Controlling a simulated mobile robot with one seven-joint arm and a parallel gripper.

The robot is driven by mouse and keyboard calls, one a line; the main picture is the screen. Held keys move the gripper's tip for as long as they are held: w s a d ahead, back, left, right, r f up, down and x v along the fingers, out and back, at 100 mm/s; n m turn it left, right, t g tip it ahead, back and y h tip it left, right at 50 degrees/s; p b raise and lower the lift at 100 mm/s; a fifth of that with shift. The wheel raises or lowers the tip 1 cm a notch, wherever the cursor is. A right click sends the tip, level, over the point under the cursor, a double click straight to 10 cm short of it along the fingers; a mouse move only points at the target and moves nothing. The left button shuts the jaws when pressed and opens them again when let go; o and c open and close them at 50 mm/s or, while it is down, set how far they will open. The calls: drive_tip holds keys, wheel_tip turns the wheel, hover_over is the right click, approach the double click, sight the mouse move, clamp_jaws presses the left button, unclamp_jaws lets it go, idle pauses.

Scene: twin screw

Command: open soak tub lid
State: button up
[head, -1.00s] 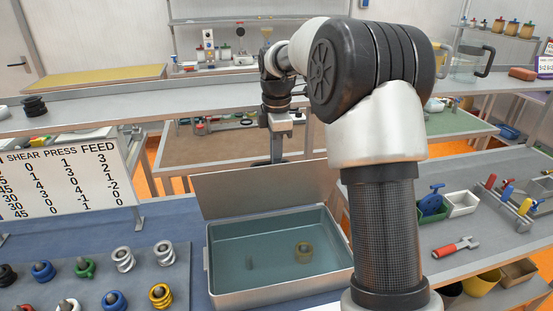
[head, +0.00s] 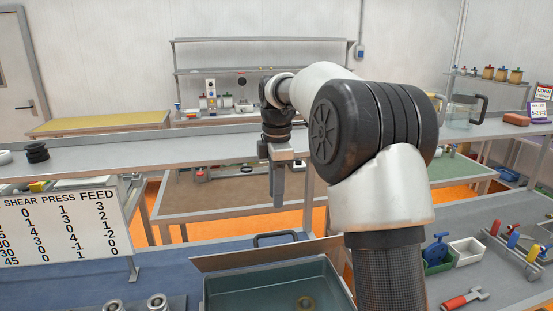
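The soak tub (head: 214,293) stands at the bottom of the head view, its front cut off by the frame. The tub lid (head: 262,255) is raised at the back edge and seen nearly edge-on. Its dark handle (head: 277,236) shows above and behind the lid's upper edge. My gripper (head: 279,204) hangs pointing down beyond the lid, apart from the handle in the picture. It is seen side-on, so I cannot tell the gap between the fingers, and nothing shows in it.
A sign board (head: 65,228) stands left of the tub, with silver rings (head: 156,303) in front. Right of the tub are a green bin (head: 437,262), a white bin (head: 467,251), a red-handled tool (head: 464,299) and a rack of colored handles (head: 515,245). A long shelf (head: 180,146) runs behind.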

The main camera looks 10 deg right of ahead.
wheel_tip(320, 180, up, 12)
drive_tip(key=shift+s+f, duration=0.25)
drive_tip(key=shift+s, duration=0.15)
